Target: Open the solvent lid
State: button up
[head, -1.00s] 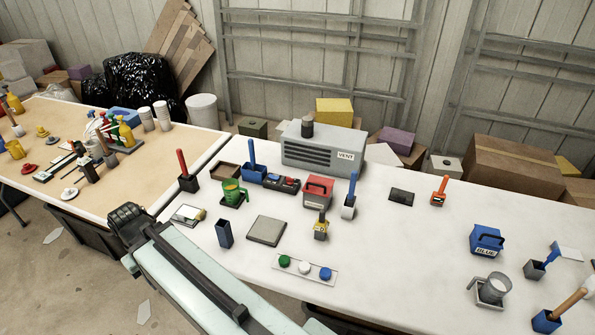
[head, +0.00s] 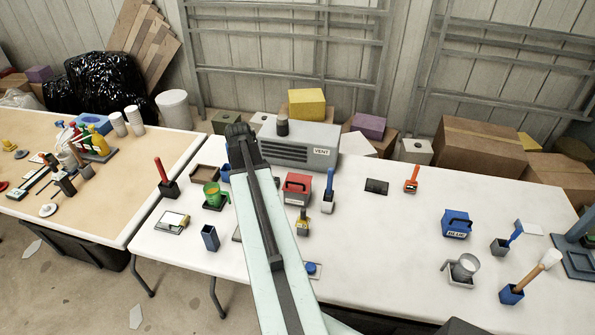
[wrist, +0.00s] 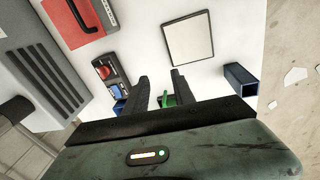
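No label reading "solvent" can be made out, so I cannot tell which lid it is. A red box with a black handle (head: 297,186) stands right of my arm; part of it shows in the wrist view (wrist: 90,12), its label unreadable. A blue box with a handle (head: 457,223) is farther right. My gripper (wrist: 160,77) is open and empty, its two dark fingers apart above the table. A green cup (wrist: 168,100) shows beyond them, partly hidden. In the head view the arm's end is near the vent box, and its fingers cannot be made out.
The grey vent box (head: 295,152) stands at the back, a dark cylinder on top. My arm hides most of the button strip (head: 311,269).

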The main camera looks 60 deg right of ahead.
jog(key=s+d+r+p, duration=0.1)
jog(key=s+d+r, duration=0.2)
jog(key=s+d, duration=0.95)
jog(key=n+b, duration=0.1)
jog(key=b, duration=0.7)
send_over(297, 190)
jog(key=shift+h, duration=0.3)
notch_tip(297, 190, down, 8)
jog(key=shift+f, duration=0.15)
jog(key=shift+p, duration=0.35)
jog(key=shift+c, duration=0.3)
grip_shut()
